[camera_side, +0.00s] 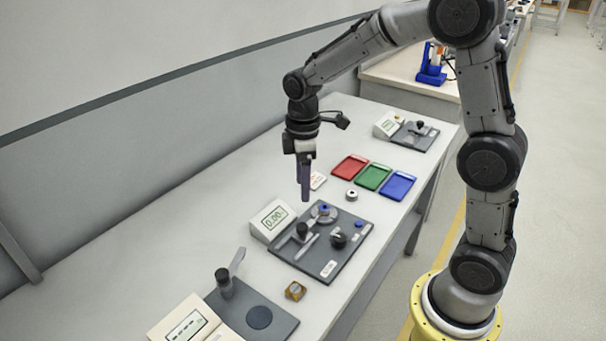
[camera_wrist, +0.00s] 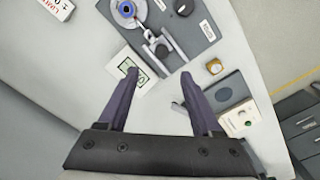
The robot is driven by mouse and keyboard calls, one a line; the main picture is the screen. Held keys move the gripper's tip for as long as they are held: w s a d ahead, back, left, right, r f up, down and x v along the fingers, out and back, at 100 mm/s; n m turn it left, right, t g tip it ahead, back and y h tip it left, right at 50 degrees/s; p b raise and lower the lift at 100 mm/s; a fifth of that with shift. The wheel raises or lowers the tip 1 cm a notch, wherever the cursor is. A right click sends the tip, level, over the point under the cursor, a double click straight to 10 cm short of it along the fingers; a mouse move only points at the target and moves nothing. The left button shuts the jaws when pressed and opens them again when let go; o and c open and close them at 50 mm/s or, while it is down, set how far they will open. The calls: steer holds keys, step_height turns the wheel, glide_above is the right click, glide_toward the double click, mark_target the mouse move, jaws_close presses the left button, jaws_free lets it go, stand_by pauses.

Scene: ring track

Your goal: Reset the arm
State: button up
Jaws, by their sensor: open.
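My gripper (camera_side: 305,180) hangs above the table, pointing down, over the area behind the middle device. In the wrist view my gripper (camera_wrist: 160,88) shows two purple fingers spread apart with nothing between them. The gripper is open and empty. In the side view its two fingers overlap, so the gap does not show there. The fingertips look clear of the display box and the table.
A dark plate with fixtures (camera_side: 338,262) and a display box (camera_side: 272,220) stand below the gripper. Red (camera_side: 350,167), green (camera_side: 373,177) and blue (camera_side: 398,185) trays lie behind. A small brass block (camera_side: 295,291) sits nearer, beside another dark plate (camera_side: 278,324).

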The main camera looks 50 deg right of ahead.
steer(key=shift+r, duration=0.95)
steer(key=s+a+r+m+t, duration=0.15)
steer(key=s+r+t, duration=0.25)
steer(key=s+r, duration=0.6)
steer(key=s+f+m+t, duration=0.1)
steer(key=s+f+m, duration=0.1)
steer(key=s+m, duration=0.5)
steer(key=s, duration=0.4)
steer(key=shift+a+f+t, duration=0.15)
steer(key=shift+a+t, duration=0.15)
steer(key=shift+a, duration=0.1)
